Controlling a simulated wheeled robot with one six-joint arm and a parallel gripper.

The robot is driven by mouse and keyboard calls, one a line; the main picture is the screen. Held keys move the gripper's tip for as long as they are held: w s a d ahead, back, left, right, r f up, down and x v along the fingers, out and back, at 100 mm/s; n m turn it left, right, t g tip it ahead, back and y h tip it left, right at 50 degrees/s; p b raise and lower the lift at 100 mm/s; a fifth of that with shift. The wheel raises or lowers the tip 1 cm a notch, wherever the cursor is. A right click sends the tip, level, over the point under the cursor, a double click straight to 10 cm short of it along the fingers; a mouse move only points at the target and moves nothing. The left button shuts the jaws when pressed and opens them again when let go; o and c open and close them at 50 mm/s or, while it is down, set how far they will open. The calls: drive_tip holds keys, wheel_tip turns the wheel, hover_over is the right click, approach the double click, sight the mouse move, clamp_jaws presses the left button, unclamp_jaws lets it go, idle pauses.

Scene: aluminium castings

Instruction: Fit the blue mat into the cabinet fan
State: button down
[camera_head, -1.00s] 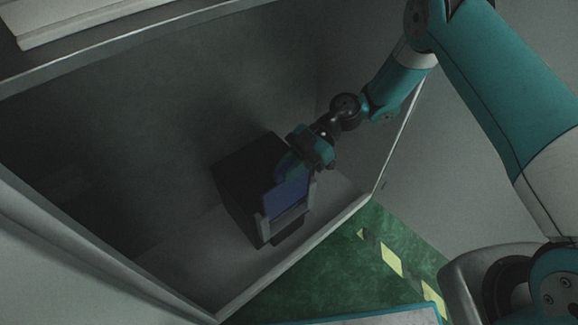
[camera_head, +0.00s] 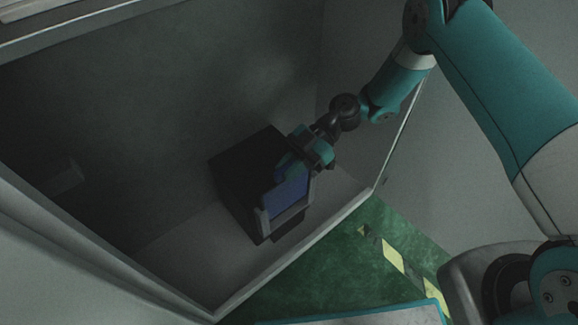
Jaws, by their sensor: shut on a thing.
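The cabinet fan (camera_head: 238,177) is a dark box standing on the floor of an open cabinet, with a light grey frame on its front. The blue mat (camera_head: 289,196) is a flat panel at that front, its lower part inside the grey frame. I cannot tell whether it is fully down in the frame. My gripper (camera_head: 297,168) is shut on the mat's upper part, coming from the upper right. Its fingertips are partly hidden and dim.
The cabinet's pale front lip (camera_head: 296,252) runs below the fan, and its side edge (camera_head: 399,139) rises close to my arm. The cabinet floor left of the fan is bare. A green floor (camera_head: 400,235) with yellow marks lies outside.

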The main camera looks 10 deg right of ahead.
drive_tip(key=shift+f+b, duration=1.1)
drive_tip(key=shift+f, duration=0.45)
drive_tip(key=c, duration=1.1)
unclamp_jaws()
drive_tip(key=shift+o, duration=0.2)
wheel_tip(320, 180, up, 20)
drive_tip(key=p, duration=0.5)
